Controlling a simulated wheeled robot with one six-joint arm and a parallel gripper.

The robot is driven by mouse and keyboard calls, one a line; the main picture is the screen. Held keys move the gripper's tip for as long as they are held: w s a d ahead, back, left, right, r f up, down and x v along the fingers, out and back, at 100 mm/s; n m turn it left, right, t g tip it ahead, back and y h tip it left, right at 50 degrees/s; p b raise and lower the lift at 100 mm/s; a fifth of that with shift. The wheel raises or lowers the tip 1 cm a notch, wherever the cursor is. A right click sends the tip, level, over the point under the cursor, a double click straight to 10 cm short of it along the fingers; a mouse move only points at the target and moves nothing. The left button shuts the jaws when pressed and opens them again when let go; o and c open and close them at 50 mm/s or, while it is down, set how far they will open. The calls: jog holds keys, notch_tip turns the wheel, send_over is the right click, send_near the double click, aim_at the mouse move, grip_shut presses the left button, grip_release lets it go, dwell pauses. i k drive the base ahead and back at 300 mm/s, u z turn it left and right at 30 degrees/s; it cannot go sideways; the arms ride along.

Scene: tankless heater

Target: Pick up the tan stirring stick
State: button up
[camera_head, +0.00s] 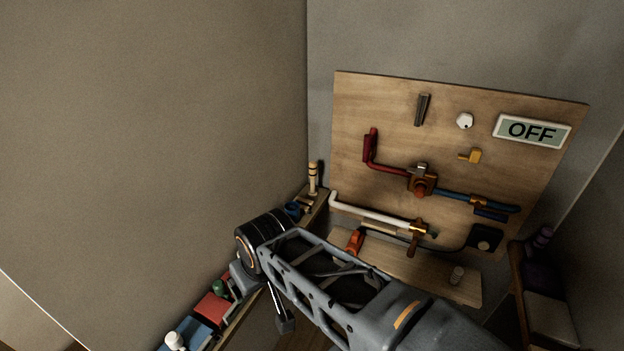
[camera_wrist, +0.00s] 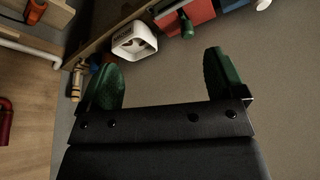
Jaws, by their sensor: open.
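My gripper (camera_wrist: 163,82) is open and empty in the wrist view, its two green fingertips well apart with bare wall between and beyond them. A tan upright stick-like piece with dark bands (camera_head: 313,178) stands at the far end of the narrow shelf in the head view. A similar tan banded piece (camera_wrist: 77,80) shows in the wrist view, left of the left fingertip and apart from it. I cannot tell for sure whether this is the stirring stick. My arm hides part of the shelf in the head view.
A white square holder (camera_wrist: 134,40) and a red block (camera_wrist: 187,18) sit along the shelf beyond the fingertips. A wooden board (camera_head: 385,110) carries red, blue and white pipes, valves and an OFF sign (camera_head: 532,130). The wall left of the shelf is bare.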

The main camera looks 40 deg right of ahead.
aim_at(313, 165)
jog(key=z, duration=1.5)
jog(key=i, duration=0.7)
jog(key=u, duration=1.4)
